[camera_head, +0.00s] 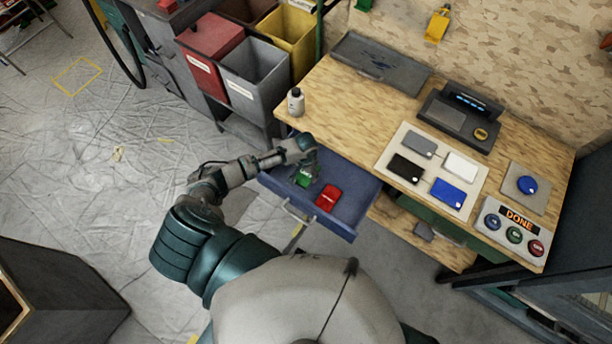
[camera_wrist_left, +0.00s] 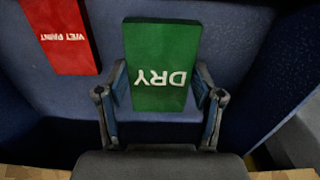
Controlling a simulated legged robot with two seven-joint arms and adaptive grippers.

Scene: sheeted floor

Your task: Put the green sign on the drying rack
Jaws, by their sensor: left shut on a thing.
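The green sign (camera_head: 304,179), marked DRY, is in an open blue drawer (camera_head: 346,228) of the wooden workbench. In the left wrist view the green sign (camera_wrist_left: 162,62) stands between the two fingers of my left gripper (camera_wrist_left: 162,92), which is shut on its sides. In the head view my left gripper (camera_head: 308,165) reaches down into the drawer from the left. A red sign (camera_head: 328,196) lies beside the green one; in the wrist view the red sign (camera_wrist_left: 62,34) reads WET PAINT. I cannot make out a drying rack. My right gripper is not in view.
On the workbench (camera_head: 349,117) are a white bottle (camera_head: 296,102), a board with several coloured pads (camera_head: 405,194), a dark device (camera_head: 460,118) and a panel of buttons under a DONE label (camera_head: 519,217). Bins (camera_head: 254,79) stand left of the bench. Open sheeted floor (camera_head: 90,170) lies at left.

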